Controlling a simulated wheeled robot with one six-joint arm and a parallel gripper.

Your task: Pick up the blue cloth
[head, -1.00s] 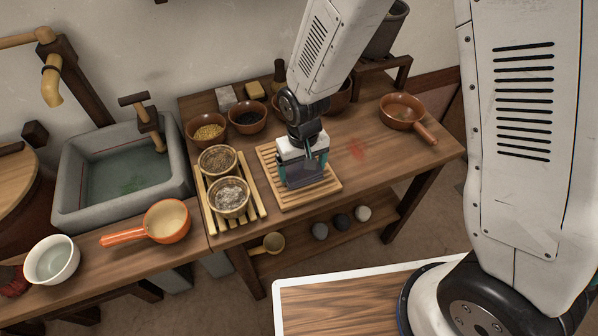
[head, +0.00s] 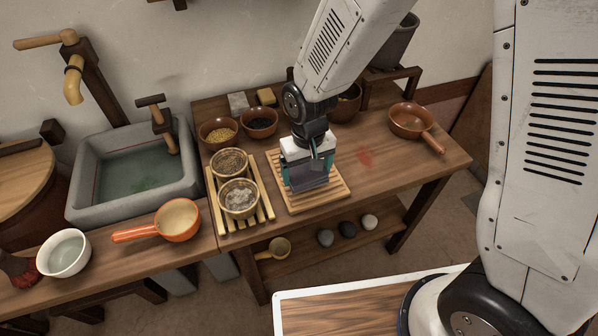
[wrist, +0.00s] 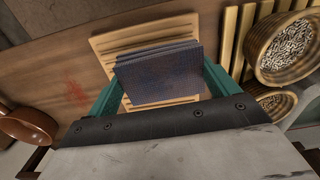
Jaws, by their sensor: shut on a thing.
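The blue cloth (wrist: 160,77) is a dark blue, folded, layered stack between the teal fingers of my gripper (wrist: 165,88) in the wrist view. In the head view my gripper (head: 309,178) points down over the slatted wooden board (head: 325,205), shut on the cloth (head: 312,185). The cloth is partly hidden by the gripper there. I cannot tell whether it touches the board or is just above it.
A slatted rack (head: 262,218) with two bowls of grain (head: 238,197) stands close left of the board. Brown bowls (head: 218,133) stand behind. A handled brown pan (head: 408,121) is at right. A red stain (head: 366,158) marks clear tabletop. A stone sink (head: 95,202) is farther left.

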